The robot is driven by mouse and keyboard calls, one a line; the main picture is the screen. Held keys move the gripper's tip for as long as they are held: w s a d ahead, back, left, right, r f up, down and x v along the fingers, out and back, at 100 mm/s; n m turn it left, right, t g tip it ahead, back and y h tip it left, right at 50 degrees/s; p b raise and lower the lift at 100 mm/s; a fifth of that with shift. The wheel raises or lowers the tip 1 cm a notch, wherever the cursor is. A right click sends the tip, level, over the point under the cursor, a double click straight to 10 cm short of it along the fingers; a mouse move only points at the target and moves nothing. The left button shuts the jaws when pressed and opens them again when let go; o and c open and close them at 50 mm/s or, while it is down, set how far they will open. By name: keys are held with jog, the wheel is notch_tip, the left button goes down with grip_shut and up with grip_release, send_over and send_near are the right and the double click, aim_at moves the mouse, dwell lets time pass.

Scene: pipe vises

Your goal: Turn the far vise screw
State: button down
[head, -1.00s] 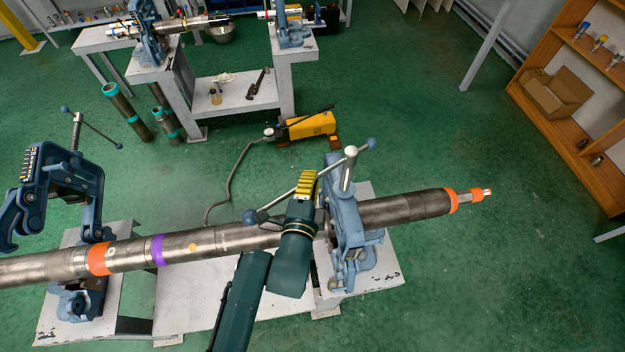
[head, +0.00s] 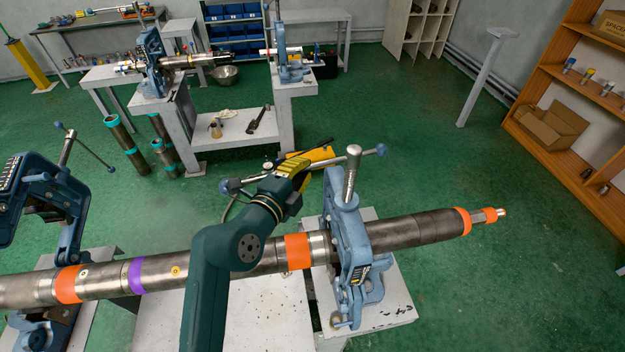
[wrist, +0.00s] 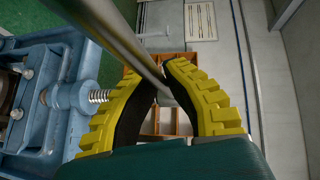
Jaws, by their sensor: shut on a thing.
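The right-hand blue vise (head: 350,245) stands on a white stand and clamps the long pipe (head: 400,229). Its upright steel screw (head: 351,176) carries a thin cross bar (head: 331,162) with a blue ball at each end. My gripper (head: 294,166), with yellow ribbed fingers, is at the bar to the left of the screw. In the wrist view my gripper (wrist: 168,80) is shut on the steel bar (wrist: 128,45), which slants between its fingers. The blue vise body (wrist: 45,100) and a threaded part (wrist: 98,97) show at left there. My arm hides part of the pipe.
An open blue vise (head: 40,205) with its own handle stands at left along the pipe. Green floor is open to the right, before the wooden shelf (head: 560,130).

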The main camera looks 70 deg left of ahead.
jog(key=shift+f, duration=0.1)
jog(key=c, duration=1.1)
grip_release()
jog(key=v, duration=1.2)
